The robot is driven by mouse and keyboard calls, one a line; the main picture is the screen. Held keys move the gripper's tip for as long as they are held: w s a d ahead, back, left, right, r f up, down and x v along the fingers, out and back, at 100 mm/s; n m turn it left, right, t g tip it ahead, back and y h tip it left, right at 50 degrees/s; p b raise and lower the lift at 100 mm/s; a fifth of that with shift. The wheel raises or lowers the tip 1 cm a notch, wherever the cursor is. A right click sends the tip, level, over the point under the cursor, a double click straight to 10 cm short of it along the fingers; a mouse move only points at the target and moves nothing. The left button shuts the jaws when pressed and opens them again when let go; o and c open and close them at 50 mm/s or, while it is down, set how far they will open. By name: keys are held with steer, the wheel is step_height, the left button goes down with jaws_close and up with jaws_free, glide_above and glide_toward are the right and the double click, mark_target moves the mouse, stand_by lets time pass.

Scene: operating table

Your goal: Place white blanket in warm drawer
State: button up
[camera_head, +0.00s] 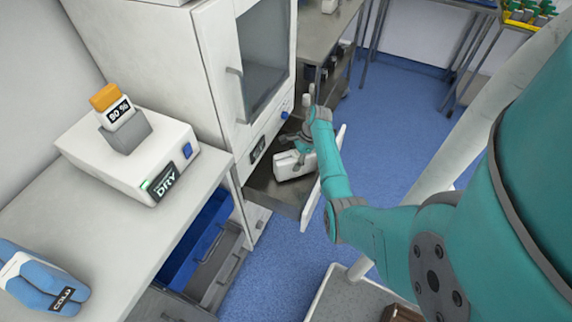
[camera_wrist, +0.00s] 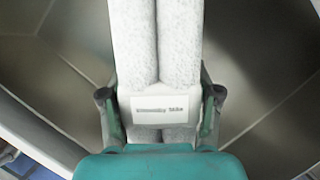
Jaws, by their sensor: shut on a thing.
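The white blanket (camera_head: 293,165) is a folded white bundle inside the open warm drawer, close to its metal floor. In the wrist view the blanket (camera_wrist: 156,45) shows as two long pale rolls with a labelled white band. My gripper (camera_wrist: 160,108) is shut on the band, one finger on each side. In the head view my gripper (camera_head: 301,145) reaches down into the drawer. The warm drawer (camera_head: 283,194) is pulled out below the white cabinet's glass door. Whether the blanket touches the drawer floor cannot be told.
The white cabinet (camera_head: 215,75) stands behind the drawer. A DRY unit (camera_head: 125,160) and a blue COLD pack (camera_head: 42,282) sit on the left counter. Lower drawers, one with a blue bin (camera_head: 200,240), stand open. Blue floor is free at right of the drawer.

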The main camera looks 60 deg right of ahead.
mark_target(286, 163)
steer(key=w+a, duration=0.2)
steer(key=shift+w+a+f, duration=0.1)
steer(key=shift+a+f, duration=0.1)
steer(key=shift+a, duration=0.15)
steer(key=shift+d+f, duration=0.1)
steer(key=shift+f, duration=0.3)
steer(key=o, duration=1.5)
steer(key=shift+c, duration=0.2)
steer(key=v, duration=1.2)
